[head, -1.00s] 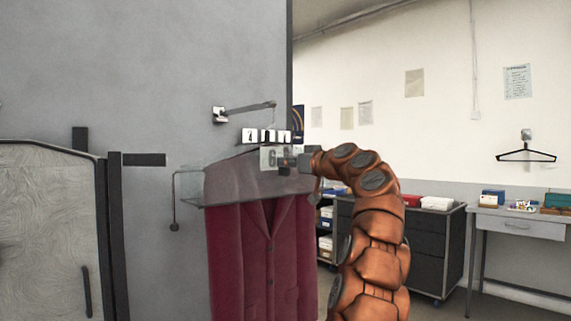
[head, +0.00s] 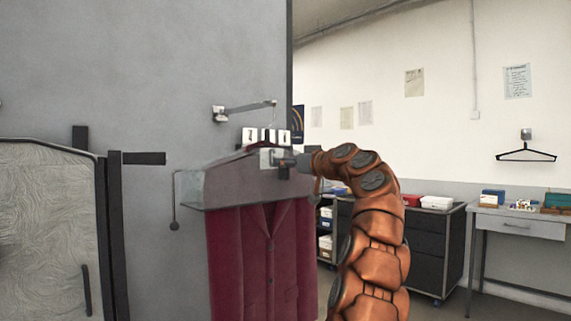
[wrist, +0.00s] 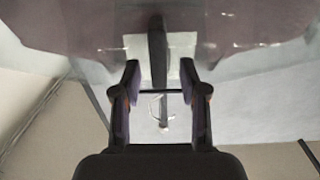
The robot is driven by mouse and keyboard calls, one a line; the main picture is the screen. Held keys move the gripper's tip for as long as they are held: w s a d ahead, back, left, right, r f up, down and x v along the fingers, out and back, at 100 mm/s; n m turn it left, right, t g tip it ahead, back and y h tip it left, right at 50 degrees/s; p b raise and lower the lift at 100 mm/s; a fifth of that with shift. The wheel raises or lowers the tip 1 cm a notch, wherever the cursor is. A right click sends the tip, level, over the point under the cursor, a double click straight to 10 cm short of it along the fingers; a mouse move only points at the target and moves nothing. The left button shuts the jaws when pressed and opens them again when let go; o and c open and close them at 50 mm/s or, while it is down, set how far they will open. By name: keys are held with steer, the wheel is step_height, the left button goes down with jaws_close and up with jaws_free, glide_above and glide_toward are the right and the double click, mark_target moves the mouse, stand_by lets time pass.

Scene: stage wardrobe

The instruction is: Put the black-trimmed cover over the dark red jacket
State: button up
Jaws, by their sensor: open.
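The dark red jacket (head: 265,260) hangs upright in front of a grey panel. A see-through greyish cover (head: 190,188) sits around its shoulders, and its lower edge crosses the upper chest. A pale tab (head: 266,158) stands at the cover's top. My gripper (head: 281,161) is beside this tab, at the top of the cover. In the wrist view my gripper (wrist: 161,82) is open, its fingers apart on either side of the pale tab (wrist: 137,48) and a dark upright bar. Contact with the cover cannot be told.
A wall arm (head: 248,107) holds the hanging point above the jacket. White number tags (head: 266,136) sit just below it. A dark-framed door panel (head: 45,230) is at left. An empty black hanger (head: 526,154) hangs at right above a grey desk (head: 515,224). Black drawers (head: 425,250) stand behind my arm.

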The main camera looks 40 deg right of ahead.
steer(key=shift+s, duration=0.1)
steer(key=s, duration=1.1)
steer(key=shift+s+a, duration=0.25)
steer(key=shift+s, duration=0.15)
